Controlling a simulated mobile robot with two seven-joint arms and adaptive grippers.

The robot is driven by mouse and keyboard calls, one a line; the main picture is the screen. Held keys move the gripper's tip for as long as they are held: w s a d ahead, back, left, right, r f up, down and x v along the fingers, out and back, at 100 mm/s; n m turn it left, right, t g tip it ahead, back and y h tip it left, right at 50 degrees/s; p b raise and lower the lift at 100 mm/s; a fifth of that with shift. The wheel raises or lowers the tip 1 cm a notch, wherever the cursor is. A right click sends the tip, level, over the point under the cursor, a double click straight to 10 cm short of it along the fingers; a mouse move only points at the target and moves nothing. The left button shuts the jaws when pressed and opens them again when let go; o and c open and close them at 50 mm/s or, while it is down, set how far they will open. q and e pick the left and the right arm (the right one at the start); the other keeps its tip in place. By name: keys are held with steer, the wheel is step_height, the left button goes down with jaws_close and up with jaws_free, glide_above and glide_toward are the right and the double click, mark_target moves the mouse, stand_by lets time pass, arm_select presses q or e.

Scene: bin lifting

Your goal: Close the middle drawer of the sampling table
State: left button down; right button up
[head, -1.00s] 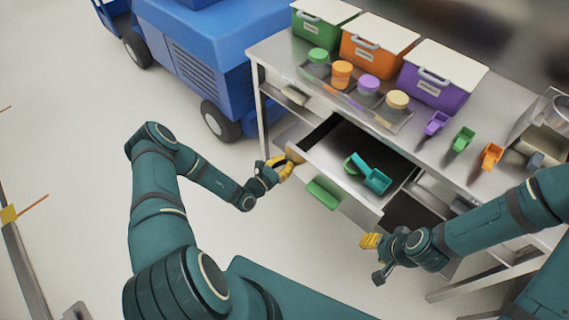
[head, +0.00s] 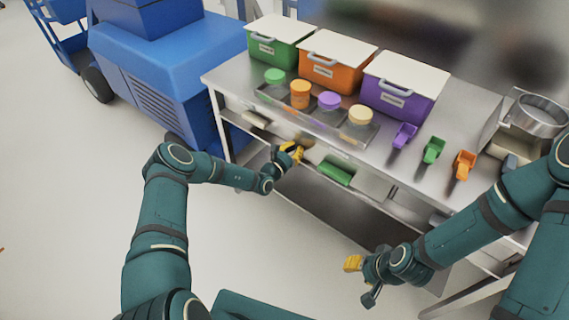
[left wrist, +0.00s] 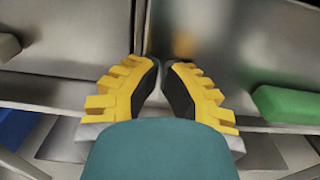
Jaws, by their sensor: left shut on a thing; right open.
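The middle drawer (head: 365,182) of the sampling table (head: 455,112) has a grey front and a green handle (head: 335,170). Its front looks about level with the table's front, and its inside is hidden. In the left wrist view the handle (left wrist: 290,103) is at the right. My left gripper (head: 292,152) is at the left end of the drawer front, left of the handle. Its yellow fingers (left wrist: 161,68) are nearly together at the drawer front; the exact contact is hidden. My right gripper (head: 362,277) is open and empty, low in front of the table.
Green (head: 280,45), orange (head: 335,66) and purple (head: 400,92) lidded bins stand on the table. A tray (head: 347,141) of jars and several scoops lie before them. A blue vehicle (head: 165,85) stands close at left. The floor in front is clear.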

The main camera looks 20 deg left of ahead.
arm_select(q)
steer(key=b+x, duration=0.1)
steer(key=x, duration=0.2)
steer(key=shift+w+d, duration=0.1)
steer(key=shift+w, duration=0.25)
steer(key=shift+w+r, duration=0.1)
arm_select(e)
steer(key=shift+f, duration=0.85)
arm_select(q)
steer(key=shift+r, duration=0.1)
